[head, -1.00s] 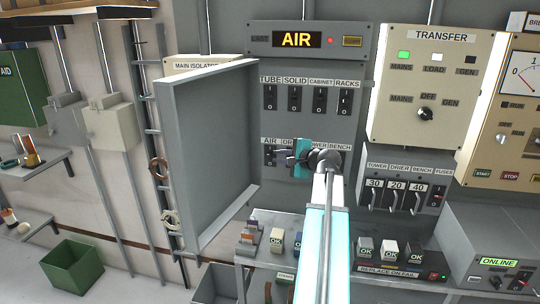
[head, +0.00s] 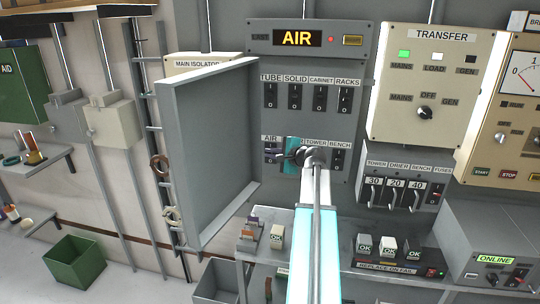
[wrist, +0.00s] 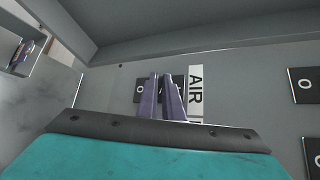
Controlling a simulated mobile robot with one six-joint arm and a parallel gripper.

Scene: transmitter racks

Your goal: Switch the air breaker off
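The air breaker (head: 269,157) is a black switch under the AIR label, at the left of the lower row on the grey panel. In the wrist view, the breaker (wrist: 140,88) lies behind my fingertips, with an O mark left of them and the AIR label to their right. My gripper (head: 281,156) has a teal body and purple fingers. The fingers (wrist: 161,76) are close together with nothing visible between them, pointing at the breaker. Whether they touch it I cannot tell. They hide part of it, so its rocker position is unclear.
The open grey cabinet door (head: 205,150) stands just left of the breaker. Other breakers (head: 295,96) sit above, and my arm covers part of the lower row. A shelf with OK-marked blocks (head: 277,237) is below. The transfer panel (head: 425,85) is to the right.

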